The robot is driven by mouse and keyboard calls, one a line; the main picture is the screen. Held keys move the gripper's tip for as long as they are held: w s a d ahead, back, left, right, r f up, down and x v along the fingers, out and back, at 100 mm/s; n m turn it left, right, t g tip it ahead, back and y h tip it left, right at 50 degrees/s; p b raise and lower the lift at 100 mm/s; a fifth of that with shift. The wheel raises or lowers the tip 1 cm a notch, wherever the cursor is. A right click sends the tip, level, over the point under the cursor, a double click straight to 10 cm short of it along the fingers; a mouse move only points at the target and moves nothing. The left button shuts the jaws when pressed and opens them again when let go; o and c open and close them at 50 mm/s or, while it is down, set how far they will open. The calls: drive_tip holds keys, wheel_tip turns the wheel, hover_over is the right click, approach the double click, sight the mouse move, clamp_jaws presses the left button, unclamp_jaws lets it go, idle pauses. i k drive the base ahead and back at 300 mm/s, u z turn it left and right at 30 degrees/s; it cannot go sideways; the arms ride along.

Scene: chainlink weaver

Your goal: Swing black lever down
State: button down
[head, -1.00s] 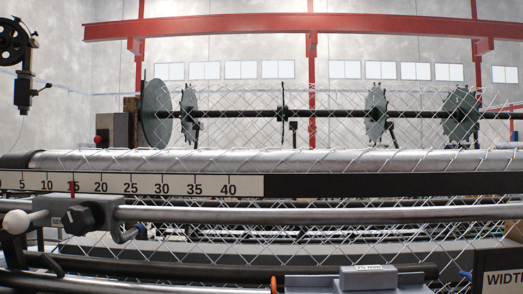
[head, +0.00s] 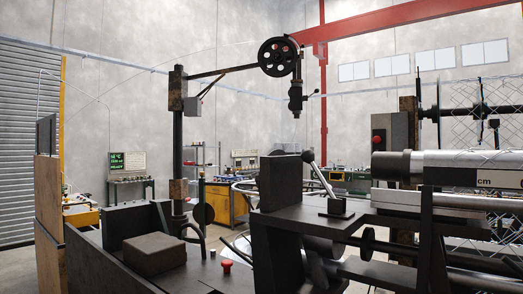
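A lever with a black knob (head: 308,157) and a pale metal shaft (head: 322,180) stands near the middle of the head view. It leans up and to the left from a small dark base (head: 337,206) on a dark machine plate (head: 375,224). A smaller dark handle (head: 313,93) sticks out from the hanging unit under the spoked wheel (head: 279,57). My gripper is not in view, so its state and distance from the lever do not show.
A dark block (head: 155,254) and a red button (head: 226,267) sit on the machine at the lower left. A metal roller (head: 455,163) and wire mesh stand at the right. A post with a long arm (head: 178,130) rises behind. Floor shows at the far left.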

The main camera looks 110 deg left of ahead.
sight(307, 156)
drive_tip(key=k, duration=0.45)
drive_tip(key=u, duration=2)
drive_tip(key=k, duration=0.9)
drive_tip(key=u, duration=0.85)
drive_tip(key=i, duration=1.65)
